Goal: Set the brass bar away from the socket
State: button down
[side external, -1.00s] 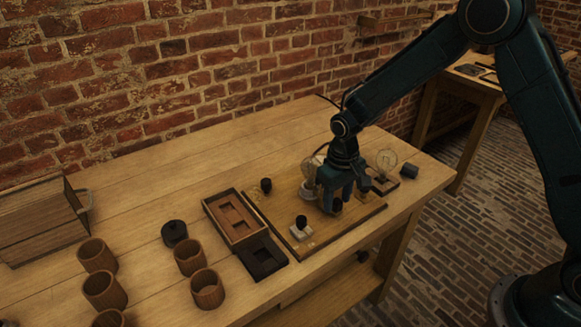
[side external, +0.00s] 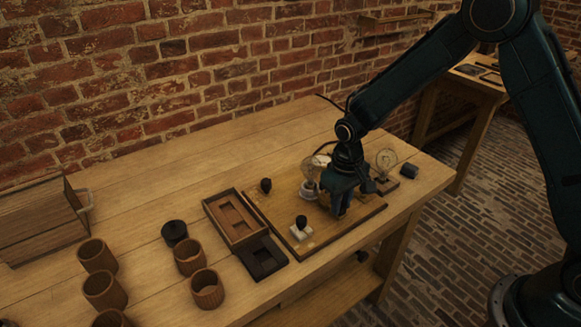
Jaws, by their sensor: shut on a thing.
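My gripper (side external: 341,209) is over the wooden board (side external: 375,212) on the bench, fingers pointing down. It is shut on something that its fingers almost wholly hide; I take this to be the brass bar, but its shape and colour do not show. The fingertips are low over the board, and I cannot tell whether the held thing touches it. A glass bulb on a pale round base (side external: 310,191) stands just left of my gripper. The socket cannot be picked out clearly; it may be behind the fingers.
A second bulb (side external: 387,160) stands right of my gripper, beside a dark cylinder (side external: 409,171). Black knobs (side external: 266,185) and (side external: 302,221) stand on the board's left part. A wooden tray (side external: 212,206), a dark block (side external: 262,258) and several wooden cups (side external: 207,290) lie left.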

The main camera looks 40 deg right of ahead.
jog(key=shift+s, duration=0.6)
jog(key=c, duration=1.2)
grip_release()
jog(key=shift+c, duration=0.2)
notch_tip(320, 180, up, 14)
